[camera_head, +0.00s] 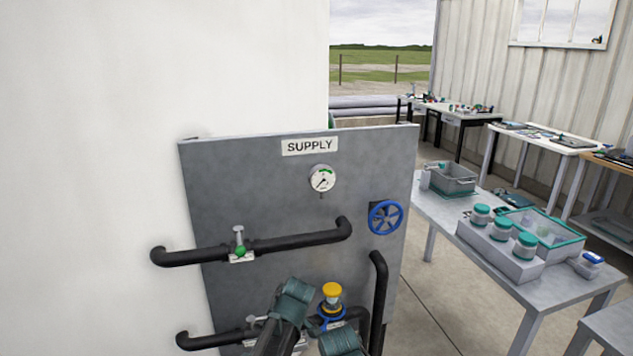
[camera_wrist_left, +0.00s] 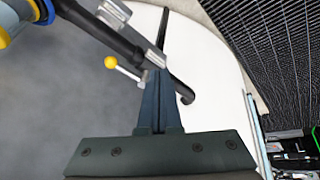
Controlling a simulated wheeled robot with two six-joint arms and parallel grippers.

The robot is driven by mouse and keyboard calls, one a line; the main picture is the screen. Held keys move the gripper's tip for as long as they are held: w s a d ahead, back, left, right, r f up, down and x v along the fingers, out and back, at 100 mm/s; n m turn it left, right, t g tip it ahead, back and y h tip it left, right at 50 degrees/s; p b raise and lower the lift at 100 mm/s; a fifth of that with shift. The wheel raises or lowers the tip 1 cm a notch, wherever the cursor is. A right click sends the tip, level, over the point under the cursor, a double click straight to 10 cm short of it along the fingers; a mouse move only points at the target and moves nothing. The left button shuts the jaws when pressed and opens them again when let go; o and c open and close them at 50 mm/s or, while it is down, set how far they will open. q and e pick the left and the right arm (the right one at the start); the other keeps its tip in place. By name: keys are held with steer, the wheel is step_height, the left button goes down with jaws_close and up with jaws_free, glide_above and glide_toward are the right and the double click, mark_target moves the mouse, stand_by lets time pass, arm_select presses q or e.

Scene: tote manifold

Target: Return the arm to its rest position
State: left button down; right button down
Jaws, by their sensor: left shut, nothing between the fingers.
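My left gripper (camera_wrist_left: 157,75) is shut and empty in the left wrist view. Its two dark fingers lie side by side, and in that picture their tips overlap a black pipe (camera_wrist_left: 182,90) with a grey fitting; I cannot tell whether they touch it. In the head view dark green parts of my own arm show at the bottom centre, in front of the grey supply panel (camera_head: 260,190). The fingertips cannot be made out there. No right gripper can be made out.
The panel carries a gauge (camera_head: 321,178), a blue handwheel (camera_head: 385,217), black pipes and a yellow-capped valve (camera_head: 332,291) close to my arm. A yellow-knobbed lever (camera_wrist_left: 110,62) is near the fingers. A table (camera_head: 440,215) with jars and bins stands right; floor between is clear.

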arm_select(q)
steer(key=s+a+f+m+g+h, duration=0.1)
steer(key=s+a+m+h, duration=0.15)
steer(key=s+m, duration=0.5)
steer(key=s+a+f+m+g+h, duration=0.1)
steer(key=s+a+m+g, duration=0.15)
steer(key=s+m, duration=0.45)
steer(key=s+d+r+m+p, duration=0.1)
steer(key=s+d+r+p, duration=0.2)
steer(key=d, duration=0.2)
steer(key=s+d+r+m+y+p, duration=0.1)
steer(key=s+d+r+p, duration=0.2)
steer(key=d+r+p, duration=0.1)
steer(key=shift+d+r, duration=0.25)
steer(key=shift+d, duration=0.55)
steer(key=shift+s+m, duration=0.1)
steer(key=shift+m, duration=0.15)
